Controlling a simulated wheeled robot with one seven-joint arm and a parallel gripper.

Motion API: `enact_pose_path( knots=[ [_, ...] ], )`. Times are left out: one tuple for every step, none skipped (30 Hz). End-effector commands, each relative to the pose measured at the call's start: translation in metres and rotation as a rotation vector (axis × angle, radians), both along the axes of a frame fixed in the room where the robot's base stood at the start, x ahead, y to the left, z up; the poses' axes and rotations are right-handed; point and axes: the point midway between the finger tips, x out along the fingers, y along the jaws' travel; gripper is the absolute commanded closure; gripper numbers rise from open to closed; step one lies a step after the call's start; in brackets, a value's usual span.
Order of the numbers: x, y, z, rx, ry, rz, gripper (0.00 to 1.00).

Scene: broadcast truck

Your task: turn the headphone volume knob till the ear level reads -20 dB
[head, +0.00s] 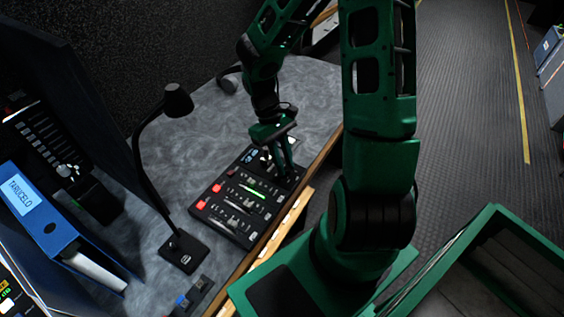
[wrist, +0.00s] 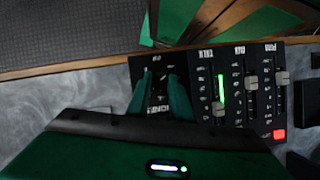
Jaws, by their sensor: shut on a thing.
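The black mixer panel (head: 228,222) lies on the grey desk near its wooden front edge; it also fills the middle of the wrist view (wrist: 240,118). My gripper (head: 285,171) reaches down to the panel's far right end. In the wrist view my gripper (wrist: 160,82) has its two green fingers pressed down on either side of the knob spot, closed on the headphone knob. The knob is black on black and mostly hidden by the fingers. A green lit bar (wrist: 221,92) glows beside a fader on the panel. I cannot read any dB figure in either view.
A blue binder (head: 35,215) stands at the far left. The panel also holds several faders and red buttons (wrist: 280,134). A green bin (head: 490,222) is at the lower right.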

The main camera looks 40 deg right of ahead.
Motion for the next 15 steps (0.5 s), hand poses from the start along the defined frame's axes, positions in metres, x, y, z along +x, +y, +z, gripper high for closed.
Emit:
enact_pose_path(
  knots=[
    [0.0008, -0.0023, 0.0007, -0.005, -0.002, -0.036, 1.0],
    [0.0007, -0.0026, 0.0006, -0.005, -0.002, -0.056, 1.0],
    [0.0007, -0.0024, 0.0005, -0.004, -0.002, -0.081, 1.0],
    [0.0006, -0.0027, 0.0004, -0.005, -0.002, -0.1, 1.0],
    [0.0007, -0.0026, 0.0004, -0.004, -0.001, -0.117, 1.0],
    [0.0007, -0.0028, 0.0004, -0.004, -0.002, -0.139, 1.0],
    [0.0007, -0.0028, 0.0004, -0.005, -0.002, -0.155, 1.0],
    [0.0007, -0.0028, 0.0004, -0.004, -0.001, -0.168, 1.0],
    [0.0007, -0.0029, 0.0004, -0.005, -0.002, -0.186, 1.0],
    [0.0008, -0.0028, 0.0003, -0.005, -0.003, -0.197, 1.0],
    [0.0008, -0.0027, 0.0003, -0.004, -0.002, -0.207, 1.0],
    [0.0007, -0.003, 0.0004, -0.005, -0.003, -0.221, 1.0],
    [0.0007, -0.003, 0.0003, -0.005, -0.003, -0.229, 1.0],
    [0.0007, -0.0029, 0.0003, -0.004, -0.003, -0.235, 1.0],
    [0.0008, -0.0026, 0.0003, -0.004, -0.002, -0.243, 1.0]
  ],
)
